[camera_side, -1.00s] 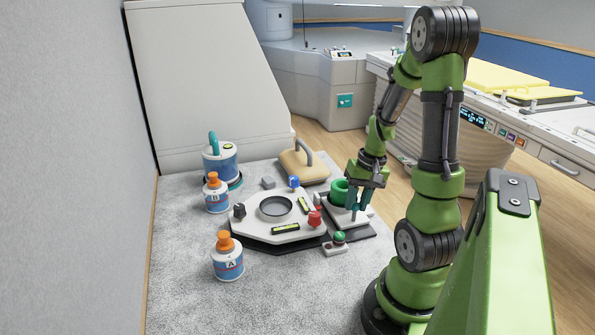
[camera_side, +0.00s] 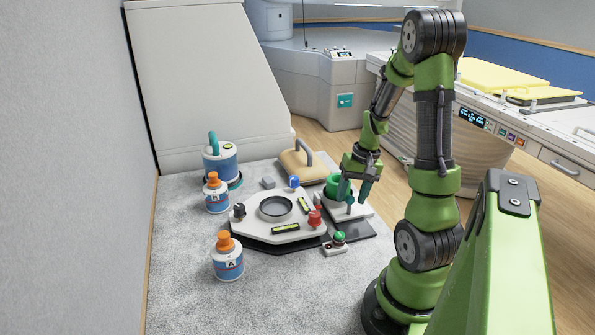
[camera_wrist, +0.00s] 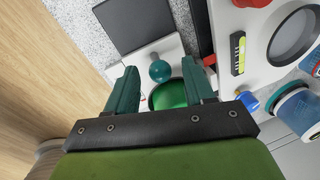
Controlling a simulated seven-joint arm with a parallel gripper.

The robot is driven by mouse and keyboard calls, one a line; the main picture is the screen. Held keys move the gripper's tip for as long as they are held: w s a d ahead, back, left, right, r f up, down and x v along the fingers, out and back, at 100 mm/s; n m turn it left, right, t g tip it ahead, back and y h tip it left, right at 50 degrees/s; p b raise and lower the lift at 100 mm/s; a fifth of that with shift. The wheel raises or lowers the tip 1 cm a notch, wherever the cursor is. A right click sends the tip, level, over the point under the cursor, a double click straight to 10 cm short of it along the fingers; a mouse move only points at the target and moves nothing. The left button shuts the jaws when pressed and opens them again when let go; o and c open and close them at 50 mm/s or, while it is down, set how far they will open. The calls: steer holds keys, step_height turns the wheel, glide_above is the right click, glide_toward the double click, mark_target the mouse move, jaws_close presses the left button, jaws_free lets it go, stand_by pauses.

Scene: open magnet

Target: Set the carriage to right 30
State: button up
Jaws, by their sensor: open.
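The carriage (camera_side: 362,211) is a white block on a dark base to the right of the white platform in the side view. It bears a green cup (camera_side: 333,184) and a small teal ball knob (camera_side: 349,201). No scale reading can be made out.
The white platform (camera_side: 258,228) carries a dark ring, levels and red, blue and black knobs. A green button box (camera_side: 337,245) stands in front. Bottles A (camera_side: 227,262) and B (camera_side: 215,198) and a blue can (camera_side: 220,163) stand left. A tan handled block (camera_side: 300,168) lies behind.

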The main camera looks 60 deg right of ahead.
step_height(320, 180, up, 16)
steer(key=s+d, duration=0.1)
steer(key=s, duration=0.1)
steer(key=shift+s+d+r, duration=0.25)
steer(key=shift+s+d, duration=0.1)
steer(key=shift+d, duration=0.05)
steer(key=w+a+n+t+h, duration=0.1)
steer(key=w+a, duration=0.3)
steer(key=a, duration=0.2)
steer(key=w+a+t, duration=0.2)
steer(key=w+a, duration=0.1)
steer(key=a, duration=0.4)
steer(key=a+r+n+t+y, duration=0.1)
steer(key=a+n, duration=0.5)
steer(key=a, duration=1)
steer(key=shift+s+a+r+t+y, duration=0.2)
steer(key=shift+s+r+t+y, duration=0.25)
steer(key=shift+t, duration=0.25)
